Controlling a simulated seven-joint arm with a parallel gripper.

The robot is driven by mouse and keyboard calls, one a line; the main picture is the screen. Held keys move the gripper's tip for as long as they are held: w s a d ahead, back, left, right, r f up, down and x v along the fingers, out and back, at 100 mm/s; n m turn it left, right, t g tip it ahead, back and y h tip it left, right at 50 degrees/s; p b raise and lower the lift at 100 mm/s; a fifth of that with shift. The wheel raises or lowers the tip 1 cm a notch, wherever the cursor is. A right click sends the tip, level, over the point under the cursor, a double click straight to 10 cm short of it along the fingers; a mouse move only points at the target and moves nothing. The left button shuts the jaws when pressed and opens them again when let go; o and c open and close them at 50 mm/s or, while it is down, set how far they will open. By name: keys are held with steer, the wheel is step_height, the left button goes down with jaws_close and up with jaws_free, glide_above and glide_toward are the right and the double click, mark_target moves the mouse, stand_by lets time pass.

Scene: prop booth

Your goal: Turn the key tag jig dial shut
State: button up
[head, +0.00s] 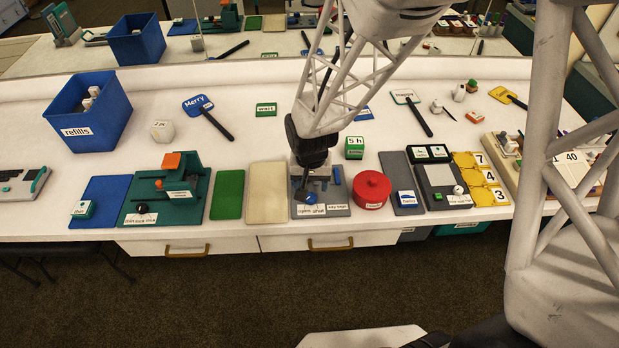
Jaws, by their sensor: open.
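The key tag jig (337,200) is a grey block with blue upright parts, on the white counter near its front edge, right of the cream mat. Its front carries labels reading "open shut" and "key tags". A small blue dial (311,199) sits just behind the "open shut" label. Which way the dial points is too small to tell. My gripper (303,191) is open and points down over the left part of the jig, right by the dial. I cannot tell whether the fingers touch the dial. My gripper and wrist hide part of the jig's back.
A red round tin (372,188) stands close on the jig's right, and a green "5 h" box (354,147) behind it. The cream mat (267,194) and green mat (227,195) lie flat to the left. A green press (168,192) and blue refills bin (88,111) stand farther left.

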mark_target(311, 196)
steer(key=shift+f, duration=2.6)
steer(key=c, duration=0.9)
